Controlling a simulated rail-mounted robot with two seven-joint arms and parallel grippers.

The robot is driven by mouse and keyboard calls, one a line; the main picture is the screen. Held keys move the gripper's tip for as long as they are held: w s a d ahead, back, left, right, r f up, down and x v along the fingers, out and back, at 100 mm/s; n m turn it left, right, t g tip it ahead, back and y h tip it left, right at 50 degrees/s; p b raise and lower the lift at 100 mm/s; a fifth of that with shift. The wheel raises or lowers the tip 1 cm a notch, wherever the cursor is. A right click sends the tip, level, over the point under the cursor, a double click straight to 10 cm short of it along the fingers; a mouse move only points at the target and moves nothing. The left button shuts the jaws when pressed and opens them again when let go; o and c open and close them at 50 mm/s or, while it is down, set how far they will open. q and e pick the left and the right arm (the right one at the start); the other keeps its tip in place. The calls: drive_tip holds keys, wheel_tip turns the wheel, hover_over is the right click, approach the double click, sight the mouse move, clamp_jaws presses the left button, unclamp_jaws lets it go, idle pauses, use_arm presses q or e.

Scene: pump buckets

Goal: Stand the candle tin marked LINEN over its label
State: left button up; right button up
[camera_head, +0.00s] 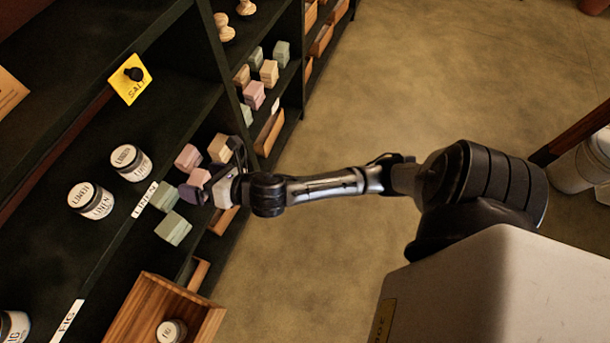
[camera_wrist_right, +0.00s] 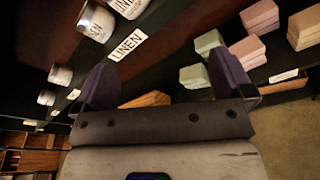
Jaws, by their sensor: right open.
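The LINEN label (camera_head: 145,199) is a white strip on the shelf's front edge, to the right of both tins. It also shows in the right wrist view (camera_wrist_right: 128,44), with the two tins cut off by the top edge. My right gripper (camera_wrist_right: 165,82) is open, its dark fingers apart with no tin between them. It is just right of the label. My left gripper is not in view.
Soap blocks (camera_head: 173,228) in pastel colours sit on the shelving close to my right gripper. A FIG label (camera_head: 66,322) and a tin (camera_head: 12,327) are at lower left. A wooden drawer (camera_head: 150,300) holds another tin (camera_head: 172,331). A yellow tag (camera_head: 130,78) hangs above.

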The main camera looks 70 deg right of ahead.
drive_tip(key=s+f+m+g, duration=0.6)
drive_tip(key=s+f+m, duration=0.1)
drive_tip(key=s+m, duration=0.6)
drive_tip(key=s+f+m+g+h, duration=0.1)
drive_tip(key=s+f+m+g, duration=0.5)
drive_tip(key=s+m, duration=0.7)
drive_tip(key=f+m, duration=0.1)
drive_tip(key=m, duration=0.1)
drive_tip(key=shift+s+m, duration=0.3)
drive_tip(key=shift+f, duration=0.1)
wheel_tip(320, 180, down, 29)
drive_tip(key=b, duration=2.9)
